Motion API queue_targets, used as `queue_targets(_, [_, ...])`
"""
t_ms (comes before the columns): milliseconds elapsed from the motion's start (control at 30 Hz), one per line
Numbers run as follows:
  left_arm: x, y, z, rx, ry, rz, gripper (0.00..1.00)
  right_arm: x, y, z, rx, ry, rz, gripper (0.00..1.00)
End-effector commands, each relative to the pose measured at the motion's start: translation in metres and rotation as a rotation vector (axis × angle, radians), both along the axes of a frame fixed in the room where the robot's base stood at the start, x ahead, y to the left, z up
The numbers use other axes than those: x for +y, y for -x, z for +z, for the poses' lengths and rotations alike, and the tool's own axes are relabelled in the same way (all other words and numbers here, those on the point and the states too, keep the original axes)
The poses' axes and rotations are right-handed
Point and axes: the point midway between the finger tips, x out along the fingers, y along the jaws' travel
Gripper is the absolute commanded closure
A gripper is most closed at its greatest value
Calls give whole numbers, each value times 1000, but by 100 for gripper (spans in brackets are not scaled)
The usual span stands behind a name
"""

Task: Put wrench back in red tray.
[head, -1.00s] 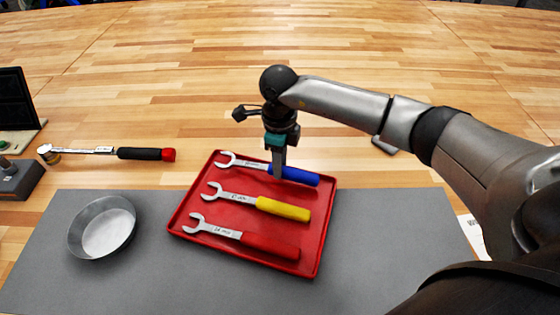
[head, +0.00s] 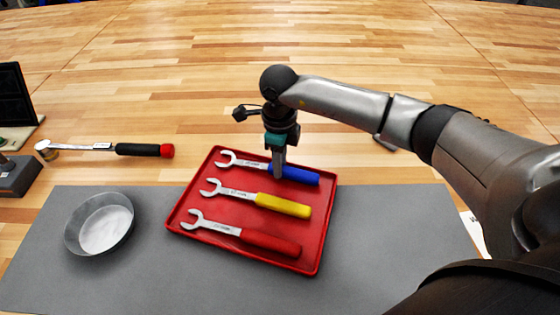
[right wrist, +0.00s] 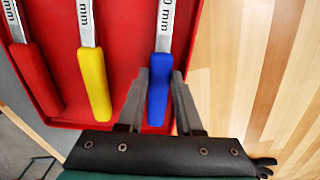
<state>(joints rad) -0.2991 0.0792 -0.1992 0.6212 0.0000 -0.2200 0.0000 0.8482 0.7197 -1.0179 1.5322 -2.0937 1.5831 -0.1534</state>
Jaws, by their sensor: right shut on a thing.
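The red tray (head: 180,220) lies on the grey mat, with three wrenches side by side in it. The blue-handled wrench (head: 300,174) is at the far side, the yellow-handled wrench (head: 283,205) in the middle and the red-handled wrench (head: 270,243) at the near side. My right gripper (head: 278,176) points down over the tray and is shut on the blue-handled wrench. In the right wrist view its fingers (right wrist: 158,90) stand on both sides of the blue handle (right wrist: 158,98). The blue-handled wrench lies within the tray's rim. My left gripper is not in view.
A round metal bowl (head: 100,224) stands on the grey mat (head: 390,240) left of the tray. A torque wrench with a black and red handle (head: 140,150) lies on the wooden table behind the mat. A dark device (head: 16,176) is at the left edge.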

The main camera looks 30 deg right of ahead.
Motion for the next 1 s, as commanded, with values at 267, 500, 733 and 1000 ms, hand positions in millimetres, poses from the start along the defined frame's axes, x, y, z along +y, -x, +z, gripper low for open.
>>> queue_targets(267, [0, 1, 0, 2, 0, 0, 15, 0, -1, 1, -2, -1, -1, 60])
queue_targets(500, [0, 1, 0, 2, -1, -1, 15, 0, 0, 0, -1, 0, 0, 33])
queue_targets(733, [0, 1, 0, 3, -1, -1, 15, 0, 0, 0, 1, 1, 0, 27])
queue_targets(1000, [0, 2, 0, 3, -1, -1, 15, 0, 0, 0, 0, 0, 0, 21])
